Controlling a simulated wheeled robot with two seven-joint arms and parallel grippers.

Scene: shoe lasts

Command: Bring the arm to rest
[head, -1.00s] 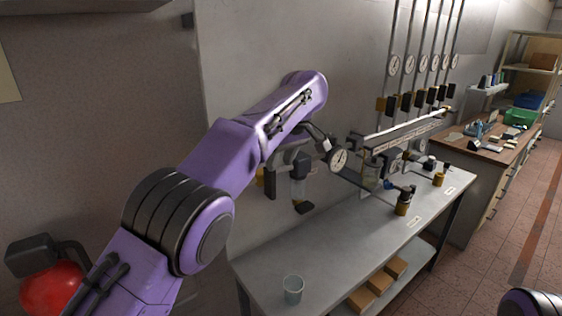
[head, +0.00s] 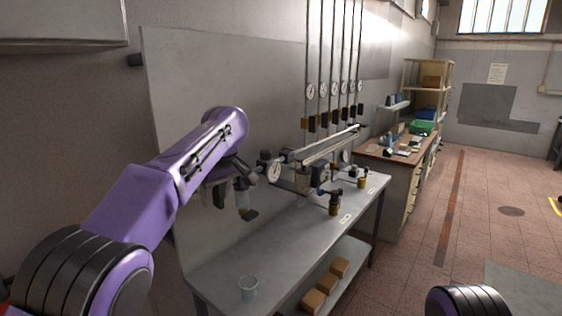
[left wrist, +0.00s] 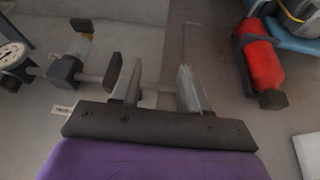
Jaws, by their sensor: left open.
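My left arm is purple and reaches in from the left in the head view, bent at the elbow. Its left gripper (head: 243,205) hangs above the left part of the grey metal bench (head: 226,268), in front of the wall panel. In the left wrist view the two fingers of the left gripper (left wrist: 160,90) stand apart with nothing held between them. Of my right arm only a dark, ringed link shows at the bottom right of the head view; its gripper is out of the picture.
Gauges and valves (head: 318,172) line the bench's back. Cardboard boxes (head: 327,284) sit on the lower shelf. A wooden workbench (head: 392,155) stands beyond. The tiled floor at right is open. A red cylinder (left wrist: 260,62) shows in the wrist view.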

